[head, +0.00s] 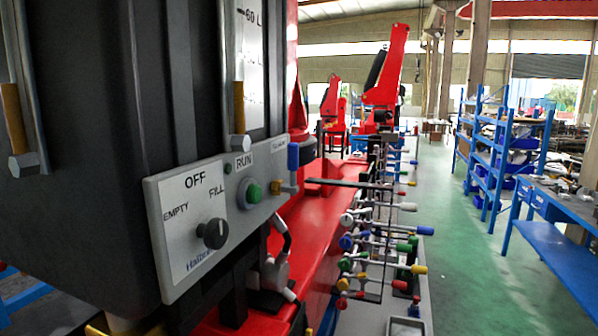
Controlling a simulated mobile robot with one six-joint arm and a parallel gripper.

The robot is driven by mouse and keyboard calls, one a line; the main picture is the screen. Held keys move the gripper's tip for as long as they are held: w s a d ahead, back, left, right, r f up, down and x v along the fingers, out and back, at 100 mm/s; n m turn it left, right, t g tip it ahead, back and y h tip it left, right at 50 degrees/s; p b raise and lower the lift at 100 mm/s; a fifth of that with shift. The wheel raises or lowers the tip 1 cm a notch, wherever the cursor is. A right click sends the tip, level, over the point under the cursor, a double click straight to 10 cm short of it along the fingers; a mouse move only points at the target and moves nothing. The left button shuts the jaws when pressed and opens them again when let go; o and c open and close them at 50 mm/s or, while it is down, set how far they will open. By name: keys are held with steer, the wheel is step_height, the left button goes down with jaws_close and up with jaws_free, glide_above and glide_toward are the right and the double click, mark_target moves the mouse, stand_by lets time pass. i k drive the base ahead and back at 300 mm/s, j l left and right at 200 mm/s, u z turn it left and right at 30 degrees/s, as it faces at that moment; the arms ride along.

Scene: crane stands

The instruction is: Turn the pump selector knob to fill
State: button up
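The pump selector knob (213,233) is black and round with a raised grip. It sits on a light grey control panel (175,283) at the left of the head view. The panel labels around it read EMPTY at left, OFF above and FILL at upper right. I cannot tell for certain which label the knob points to. A green button (253,193) under the RUN label sits right of the knob. My gripper is not in view, and nothing covers the knob.
A large black tank (95,120) stands behind and above the panel, with sight tubes on its front. A blue-handled valve (293,160) is at the panel's right end. Blue racks (490,160) stand at right; green floor (460,270) is open between.

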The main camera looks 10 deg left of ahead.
mark_target(215, 234)
steer(key=j+u, duration=0.1)
steer(key=u, duration=0.3)
steer(key=i+j+u, duration=0.1)
steer(key=u, duration=0.3)
steer(key=j+u, duration=0.1)
steer(key=u, duration=0.35)
